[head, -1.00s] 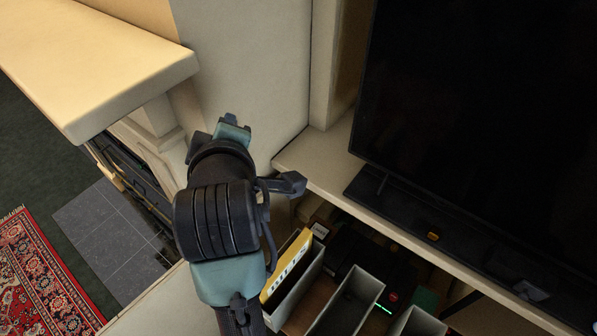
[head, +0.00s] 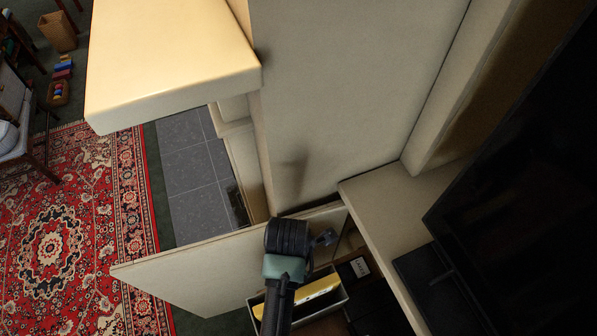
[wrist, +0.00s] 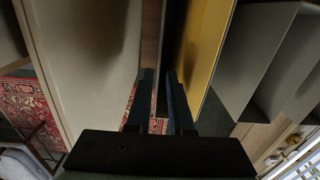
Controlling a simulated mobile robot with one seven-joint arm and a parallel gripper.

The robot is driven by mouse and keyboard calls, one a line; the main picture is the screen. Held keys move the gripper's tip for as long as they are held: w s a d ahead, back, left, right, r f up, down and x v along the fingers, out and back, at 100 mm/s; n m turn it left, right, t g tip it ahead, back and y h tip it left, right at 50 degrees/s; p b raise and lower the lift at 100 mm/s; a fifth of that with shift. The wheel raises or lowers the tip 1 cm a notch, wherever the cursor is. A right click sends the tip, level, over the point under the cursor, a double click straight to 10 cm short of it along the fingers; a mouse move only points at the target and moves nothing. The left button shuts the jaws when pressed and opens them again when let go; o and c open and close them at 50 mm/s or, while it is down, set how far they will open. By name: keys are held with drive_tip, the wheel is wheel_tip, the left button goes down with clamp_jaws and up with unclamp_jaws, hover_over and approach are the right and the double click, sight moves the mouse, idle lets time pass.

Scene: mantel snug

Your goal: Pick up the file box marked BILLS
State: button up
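The BILLS file box is a grey open-topped box (head: 343,299) with a yellow panel (head: 318,291) in it, low in the cabinet in the head view. My arm covers part of it, and the lettering does not show now. In the wrist view the yellow panel (wrist: 204,50) stands just right of my gripper (wrist: 160,76). The two fingers are apart with a narrow gap. Through the gap I see a brown strip and red rug, with nothing held. I cannot tell whether the right finger touches the yellow panel. In the head view my wrist hides the fingers.
A cream panel, like an open cabinet door (head: 205,268), stands close left of my arm. The shelf (head: 385,205) with the dark television (head: 520,190) overhangs on the right. The mantel (head: 170,65) juts out at upper left. Grey box walls (wrist: 255,55) stand right of the yellow panel.

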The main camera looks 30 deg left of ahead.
wheel_tip(320, 180, down, 7)
drive_tip(key=shift+r, duration=0.15)
drive_tip(key=shift+a, duration=0.1)
clamp_jaws()
idle(1.5)
